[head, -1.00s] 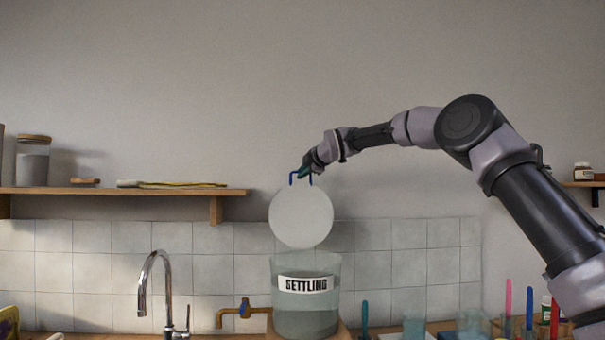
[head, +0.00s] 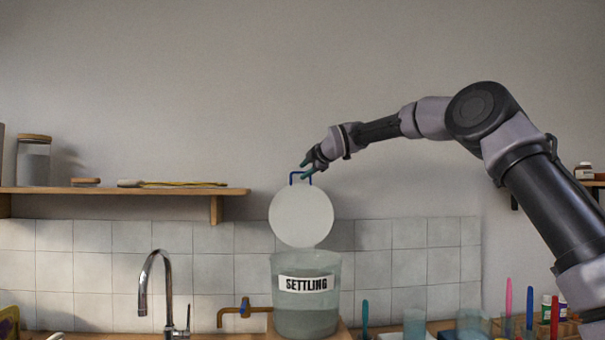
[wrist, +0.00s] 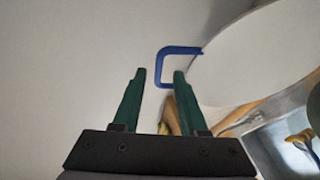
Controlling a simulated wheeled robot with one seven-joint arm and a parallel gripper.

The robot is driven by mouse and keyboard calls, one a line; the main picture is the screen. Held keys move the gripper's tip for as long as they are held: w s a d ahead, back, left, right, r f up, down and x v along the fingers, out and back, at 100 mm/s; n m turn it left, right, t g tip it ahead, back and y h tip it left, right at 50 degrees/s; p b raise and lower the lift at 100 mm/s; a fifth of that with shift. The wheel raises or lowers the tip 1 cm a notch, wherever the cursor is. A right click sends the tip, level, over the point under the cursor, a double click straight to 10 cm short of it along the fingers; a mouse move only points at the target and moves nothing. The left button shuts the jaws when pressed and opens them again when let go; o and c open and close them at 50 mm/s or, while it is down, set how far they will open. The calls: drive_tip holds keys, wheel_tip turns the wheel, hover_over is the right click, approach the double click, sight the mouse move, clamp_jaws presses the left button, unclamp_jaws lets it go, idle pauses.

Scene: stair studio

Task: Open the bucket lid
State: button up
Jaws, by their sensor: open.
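The clear bucket (head: 305,318) with a "SETTLING" label stands on the counter in the head view, holding greyish liquid. Its round white lid (head: 301,219) stands upright above the bucket's rim, with the blue handle (head: 293,178) at its top. The lid (wrist: 265,58) and the blue handle (wrist: 163,68) also show in the wrist view. My gripper (head: 305,162) is just above and to the right of the handle.
A curved tap (head: 145,278) and a brass spigot (head: 243,310) are left of the bucket. A wooden shelf (head: 120,191) with a jar (head: 34,160) is on the left wall. Several cups and brushes stand at the right. The wall above is clear.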

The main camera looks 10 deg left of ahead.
drive_tip(key=v, duration=0.8)
drive_tip(key=shift+s, duration=0.25)
drive_tip(key=shift+d, duration=0.15)
drive_tip(key=s+d+f+m+g+h, duration=0.1)
drive_tip(key=s+d+f+m+h, duration=0.3)
drive_tip(key=s+d+m, duration=0.65)
drive_tip(key=s+d+f+m+g+h, duration=0.1)
drive_tip(key=s+d+f+m+h, duration=0.4)
drive_tip(key=s+d, duration=0.9)
drive_tip(key=s+d+f+m+g+y, duration=0.1)
drive_tip(key=s+d+f+m, duration=0.3)
drive_tip(key=s+d+m, duration=0.2)
drive_tip(key=s+d+f+m+y, duration=0.1)
drive_tip(key=s+d+f+m, duration=0.4)
drive_tip(key=s+d+m, duration=0.2)
drive_tip(key=s, duration=0.2)
drive_tip(key=shift+s+f+g, duration=0.25)
drive_tip(key=shift+f+g, duration=0.05)
drive_tip(key=shift+g, duration=0.1)
drive_tip(key=shift+d, duration=0.15)
